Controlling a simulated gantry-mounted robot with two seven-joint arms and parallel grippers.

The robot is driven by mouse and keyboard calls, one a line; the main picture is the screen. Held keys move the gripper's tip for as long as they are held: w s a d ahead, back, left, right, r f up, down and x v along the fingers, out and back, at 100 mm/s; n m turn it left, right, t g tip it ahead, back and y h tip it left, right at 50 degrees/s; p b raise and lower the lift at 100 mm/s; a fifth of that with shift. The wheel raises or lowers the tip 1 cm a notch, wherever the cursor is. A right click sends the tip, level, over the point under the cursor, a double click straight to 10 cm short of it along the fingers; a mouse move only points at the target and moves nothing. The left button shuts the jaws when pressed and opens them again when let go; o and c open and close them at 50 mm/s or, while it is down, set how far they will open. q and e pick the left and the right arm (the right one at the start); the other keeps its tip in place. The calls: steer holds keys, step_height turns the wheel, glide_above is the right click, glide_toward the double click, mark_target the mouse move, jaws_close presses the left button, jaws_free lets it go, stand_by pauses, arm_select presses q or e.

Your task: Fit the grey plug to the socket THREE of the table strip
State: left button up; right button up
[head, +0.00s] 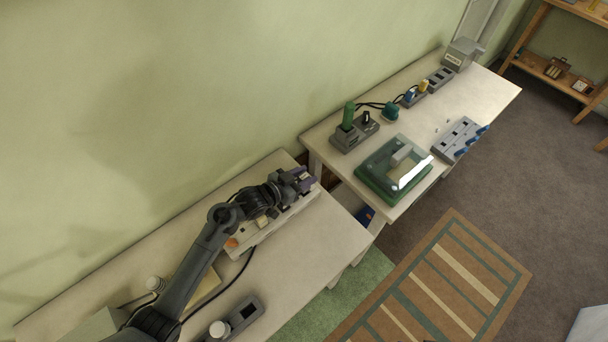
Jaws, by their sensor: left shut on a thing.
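My left gripper (302,179), with purple parts near its fingertips, is over the far right end of a pale table strip (281,219) on the near table. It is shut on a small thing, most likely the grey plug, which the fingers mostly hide. I cannot tell whether that thing touches the strip. The strip has an orange switch (232,242) at its left end and light plugs on it. My wrist covers part of its socket row, and the socket numbers are too small to read. My right gripper is not in view.
A dark cord (243,268) runs down from the strip. A grey box with a white knob (245,312) stands in front. Across a gap, the far table holds a green clear-lidded case (372,182), a grey socket block (346,138) and a blue-levered block (455,142).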

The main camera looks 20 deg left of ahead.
arm_select(q)
steer(key=shift+p, duration=0.65)
stand_by(1.8)
steer(key=shift+f+b, duration=0.7)
steer(key=shift+f, duration=0.35)
steer(key=o, duration=1.2)
steer(key=shift+c, duration=0.2)
steer(key=shift+r, duration=0.1)
